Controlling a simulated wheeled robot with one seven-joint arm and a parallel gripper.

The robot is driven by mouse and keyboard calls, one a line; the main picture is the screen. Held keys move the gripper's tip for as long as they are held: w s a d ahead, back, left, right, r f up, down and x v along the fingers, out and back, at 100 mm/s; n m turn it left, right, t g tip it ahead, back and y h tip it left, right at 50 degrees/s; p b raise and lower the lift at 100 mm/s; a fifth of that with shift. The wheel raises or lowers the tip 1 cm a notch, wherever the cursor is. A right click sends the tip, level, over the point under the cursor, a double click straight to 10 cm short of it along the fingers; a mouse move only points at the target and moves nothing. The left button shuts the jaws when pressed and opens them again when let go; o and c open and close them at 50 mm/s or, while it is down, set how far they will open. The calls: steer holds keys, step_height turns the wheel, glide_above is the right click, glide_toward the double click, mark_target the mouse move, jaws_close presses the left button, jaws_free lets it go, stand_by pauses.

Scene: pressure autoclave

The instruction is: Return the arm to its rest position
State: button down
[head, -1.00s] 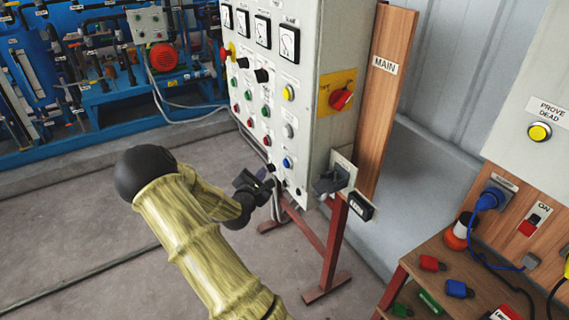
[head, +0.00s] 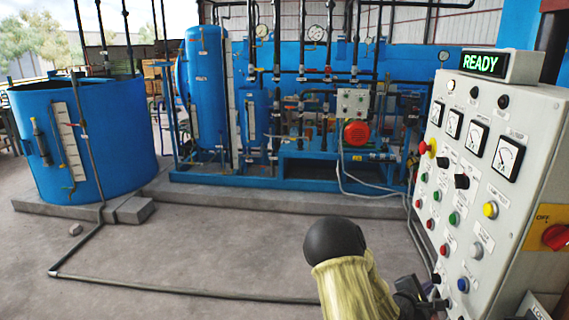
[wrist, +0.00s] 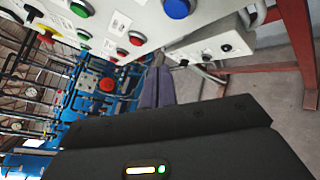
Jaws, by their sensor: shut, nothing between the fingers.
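My arm, in its yellow-green sleeve with a black elbow, shows at the bottom of the head view. My gripper (head: 432,302) is at the lower edge of that view, partly cut off, in front of the lower left part of the grey control panel (head: 522,190). In the wrist view its dark purplish fingers (wrist: 158,86) are together with nothing between them. The panel's underside and buttons (wrist: 178,8) are close above the fingers there. I cannot tell whether the fingers touch the panel.
A blue open tank (head: 90,150) stands at the left. A blue plant skid with a vertical vessel (head: 206,90) is at the back. Bare concrete floor (head: 200,250) lies open between, crossed by a thin pipe (head: 180,290).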

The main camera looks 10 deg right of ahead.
steer(key=s+a+m+g+y, duration=0.2)
steer(key=s+a+m+y, duration=0.2)
steer(key=a+m+y, duration=1)
steer(key=s+a+r+m+g, duration=0.1)
steer(key=s+a+r, duration=0.1)
steer(key=s+a, duration=0.5)
steer(key=s+a+r+m+g, duration=0.1)
steer(key=s+a+r+g, duration=0.1)
steer(key=s+a, duration=0.6)
steer(key=shift+s+a+r+g+h, duration=0.35)
steer(key=shift+a+r, duration=0.2)
steer(key=shift+a, duration=0.25)
